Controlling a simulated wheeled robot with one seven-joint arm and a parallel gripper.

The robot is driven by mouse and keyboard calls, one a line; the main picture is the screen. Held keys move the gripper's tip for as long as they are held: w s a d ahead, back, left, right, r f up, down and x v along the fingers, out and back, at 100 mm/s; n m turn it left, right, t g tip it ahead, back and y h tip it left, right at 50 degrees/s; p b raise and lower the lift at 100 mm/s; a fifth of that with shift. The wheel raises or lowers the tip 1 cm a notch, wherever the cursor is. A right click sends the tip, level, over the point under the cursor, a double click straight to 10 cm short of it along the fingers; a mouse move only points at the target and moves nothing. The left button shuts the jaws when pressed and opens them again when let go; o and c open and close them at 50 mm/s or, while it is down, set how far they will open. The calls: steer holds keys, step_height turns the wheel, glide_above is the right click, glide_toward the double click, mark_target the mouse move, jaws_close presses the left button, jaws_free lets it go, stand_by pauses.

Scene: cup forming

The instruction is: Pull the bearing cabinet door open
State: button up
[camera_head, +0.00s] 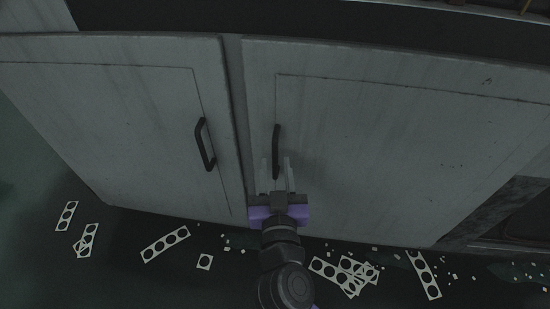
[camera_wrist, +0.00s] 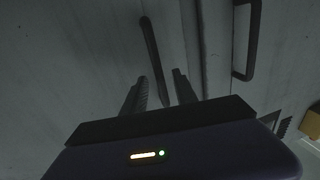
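The cabinet has two pale grey, worn doors, a left door (camera_head: 110,110) and a right door (camera_head: 380,150), and both look shut. The right door has a dark upright bar handle (camera_head: 276,140) near its left edge; the handle also shows in the wrist view (camera_wrist: 151,45). My gripper (camera_head: 276,163) is in front of the right door at the handle's lower part. Its two fingers are apart, one on each side of the handle, and I see a gap between them and the bar in the wrist view (camera_wrist: 156,82). Whether the fingertips touch the door is unclear.
The left door has a similar dark handle (camera_head: 205,144), close to my gripper's left. Punched metal strips (camera_head: 166,244) and small scraps lie on the dark floor below the doors. A dark opening (camera_head: 515,215) is at the lower right. A yellowish object (camera_wrist: 311,122) shows at the wrist view's right edge.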

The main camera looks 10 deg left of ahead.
mark_target(275, 160)
steer(key=shift+w+a, duration=0.15)
steer(key=shift+w, duration=0.65)
steer(key=shift+w+a, duration=0.1)
steer(key=shift+w, duration=0.7)
jaws_close()
